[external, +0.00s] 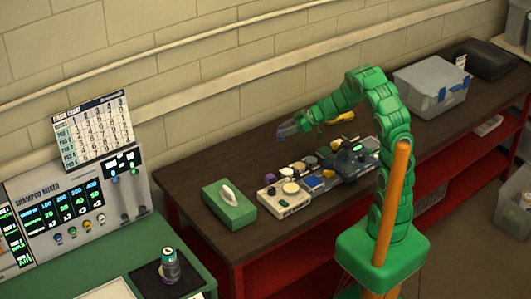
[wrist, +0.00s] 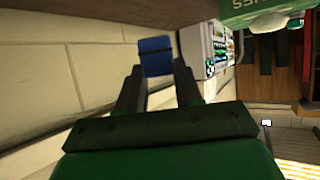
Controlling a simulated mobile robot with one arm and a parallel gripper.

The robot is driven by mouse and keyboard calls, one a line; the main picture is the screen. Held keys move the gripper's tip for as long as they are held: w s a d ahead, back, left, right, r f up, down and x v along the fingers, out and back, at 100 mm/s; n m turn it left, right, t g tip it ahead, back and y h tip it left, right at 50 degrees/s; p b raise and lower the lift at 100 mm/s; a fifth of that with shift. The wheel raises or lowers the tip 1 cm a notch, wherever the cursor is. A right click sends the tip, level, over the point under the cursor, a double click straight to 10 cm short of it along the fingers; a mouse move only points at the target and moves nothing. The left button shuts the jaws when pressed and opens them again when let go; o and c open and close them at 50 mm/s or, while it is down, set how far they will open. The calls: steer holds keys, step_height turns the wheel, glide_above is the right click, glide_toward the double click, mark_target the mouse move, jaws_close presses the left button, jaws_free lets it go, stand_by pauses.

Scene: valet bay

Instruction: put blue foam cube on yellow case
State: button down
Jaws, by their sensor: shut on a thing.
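My gripper (wrist: 157,82) is shut on the blue foam cube (wrist: 155,52), which sits between the fingertips in the wrist view. In the external view my gripper (external: 290,130) is raised above the back part of the dark bench, near the wall, and points left. The cube is too small there to make out clearly. No clear yellow case shows. A small yellow thing (external: 342,117) lies on the bench to the right of my gripper, partly hidden by my arm; I cannot tell whether it is the case.
The bench (external: 190,165) carries a green box (external: 229,212) with a white top piece, a cream knobbed unit (external: 283,205), and dark gear. A grey lidded bin (external: 430,88) stands farther right. The bench's back left part is clear. A lit control panel (external: 75,215) stands at left.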

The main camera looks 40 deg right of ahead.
steer(key=s+d+r+m+t+h, duration=0.2)
steer(key=d, duration=1)
steer(key=s+d+r+m+t+h, duration=0.1)
steer(key=d+m+h, duration=0.15)
steer(key=d, duration=0.85)
steer(key=s+d+r+m+t+h, duration=0.2)
steer(key=d+m, duration=0.1)
steer(key=d, duration=0.9)
steer(key=w+d+f, duration=0.1)
steer(key=w+f, duration=0.1)
steer(key=w, duration=0.1)
steer(key=w+d+f, duration=0.2)
steer(key=w+f, duration=0.1)
steer(key=w, duration=0.1)
steer(key=w+d+f, duration=0.2)
steer(key=w+f, duration=0.1)
steer(key=w, duration=0.1)
steer(key=shift+w+f, duration=0.15)
steer(key=shift+f, duration=0.05)
steer(key=shift+w+d+f, duration=0.2)
steer(key=shift+w+f, duration=0.2)
steer(key=shift+f, duration=0.15)
steer(key=shift+w+d+f, duration=0.15)
steer(key=shift+w+f, duration=0.2)
steer(key=shift+f, duration=1.55)
steer(key=c, duration=0.8)
jaws_free()
steer(key=shift+f, duration=0.1)
steer(key=shift+o, duration=0.2)
